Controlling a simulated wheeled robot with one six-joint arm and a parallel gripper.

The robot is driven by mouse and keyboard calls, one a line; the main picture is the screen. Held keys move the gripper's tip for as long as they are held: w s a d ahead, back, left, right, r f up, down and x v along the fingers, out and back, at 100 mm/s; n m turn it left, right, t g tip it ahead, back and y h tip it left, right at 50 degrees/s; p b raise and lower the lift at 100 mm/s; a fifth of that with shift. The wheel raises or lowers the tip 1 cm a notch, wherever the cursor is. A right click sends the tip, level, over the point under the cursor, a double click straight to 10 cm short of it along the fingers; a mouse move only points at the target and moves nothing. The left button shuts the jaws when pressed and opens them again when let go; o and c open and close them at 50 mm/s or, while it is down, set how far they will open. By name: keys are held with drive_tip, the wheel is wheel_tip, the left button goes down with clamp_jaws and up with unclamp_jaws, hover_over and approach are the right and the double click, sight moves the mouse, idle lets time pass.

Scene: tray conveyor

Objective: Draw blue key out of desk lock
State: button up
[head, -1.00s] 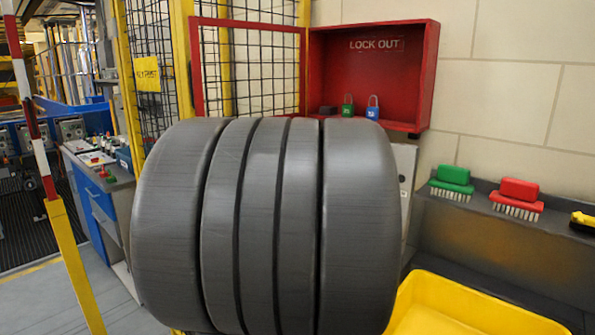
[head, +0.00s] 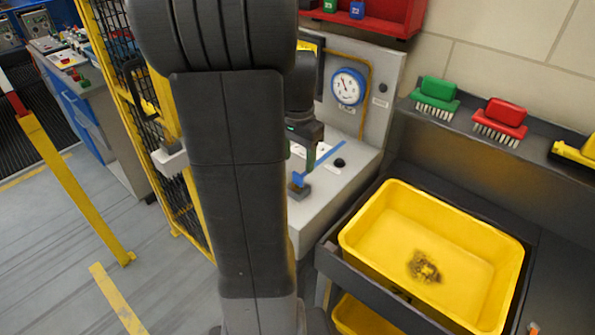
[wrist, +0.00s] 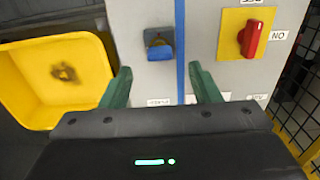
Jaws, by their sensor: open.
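The blue key (head: 298,180) stands in a small grey lock (head: 301,193) on the light grey sloping desk top (head: 318,205). In the wrist view the blue key (wrist: 160,51) sits at the lock, left of a blue stripe. My gripper (head: 304,163) is open over the desk, close to the key. In the wrist view its green fingertips (wrist: 161,76) are spread, with the key beyond them and between their lines. The key is apart from both fingers in that view. My arm hides the left part of the desk in the head view.
A red rotary switch (wrist: 252,38) on a yellow plate lies right of the key in the wrist view. A blue gauge (head: 348,87) stands on the desk's back panel. A black knob (head: 340,163) is nearby. A yellow bin (head: 375,245) stands at right, below brushes on a shelf.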

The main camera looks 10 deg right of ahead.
sight(298, 173)
wheel_tip(298, 173, down, 7)
drive_tip(key=shift+r, duration=0.2)
drive_tip(key=c, duration=1.1)
drive_tip(key=shift+o, duration=0.2)
drive_tip(key=shift+r, duration=0.15)
drive_tip(key=shift+r+p, duration=0.1)
drive_tip(key=shift+p, duration=0.2)
drive_tip(key=shift+r+p, duration=1.3)
drive_tip(key=shift+r, duration=0.3)
drive_tip(key=shift+r, duration=0.15)
drive_tip(key=shift+r+p, duration=1.6)
drive_tip(key=shift+r, duration=0.3)
